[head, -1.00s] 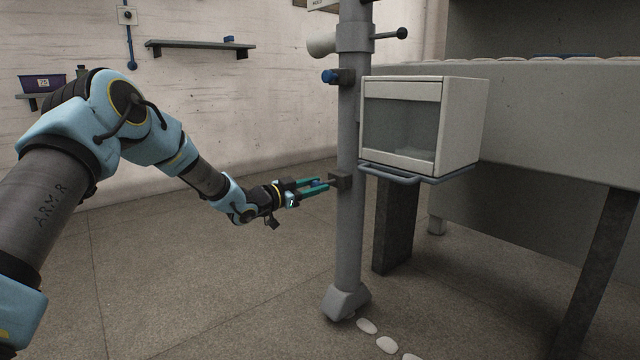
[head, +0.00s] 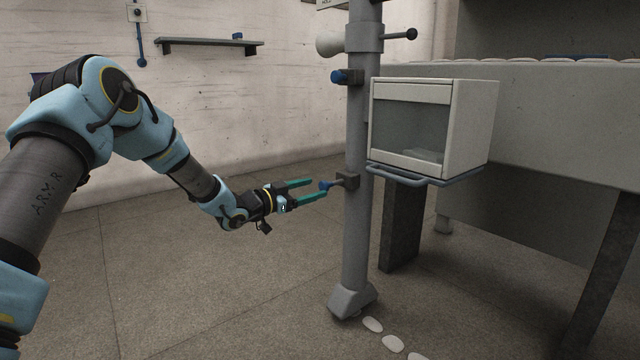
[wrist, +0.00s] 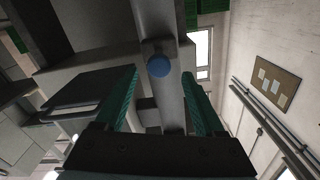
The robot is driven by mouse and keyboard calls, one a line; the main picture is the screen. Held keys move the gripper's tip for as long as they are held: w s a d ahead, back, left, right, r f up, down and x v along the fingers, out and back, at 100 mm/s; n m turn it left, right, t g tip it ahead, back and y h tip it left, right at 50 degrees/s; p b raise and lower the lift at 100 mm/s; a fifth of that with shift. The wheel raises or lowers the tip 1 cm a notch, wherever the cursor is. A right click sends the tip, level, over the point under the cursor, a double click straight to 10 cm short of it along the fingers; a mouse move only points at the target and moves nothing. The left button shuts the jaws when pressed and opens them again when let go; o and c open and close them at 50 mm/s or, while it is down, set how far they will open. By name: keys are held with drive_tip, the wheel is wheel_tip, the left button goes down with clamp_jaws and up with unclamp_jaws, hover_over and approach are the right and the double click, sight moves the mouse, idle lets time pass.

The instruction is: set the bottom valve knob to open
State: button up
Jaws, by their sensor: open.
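The bottom valve knob (head: 326,186) is blue and sits on a short stem from a dark block low on the grey column (head: 356,235). My gripper (head: 316,188) is open, its two green fingers spread, with the tips just left of the knob. It does not hold the knob. In the wrist view a round blue knob (wrist: 158,66) shows face-on in the gap between the green fingers. The knob's setting cannot be read from these frames.
A second blue knob (head: 339,76) is higher on the column. A white glass-fronted box (head: 470,130) stands right of the column, with a blue-grey rail (head: 410,178) below it. White oval pieces (head: 372,325) lie by the column foot. Floor left of the column is clear.

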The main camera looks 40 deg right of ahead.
drive_tip(key=a+p, duration=0.1)
drive_tip(key=a, duration=0.5)
drive_tip(key=shift+w+a, duration=0.2)
drive_tip(key=shift+a, duration=0.05)
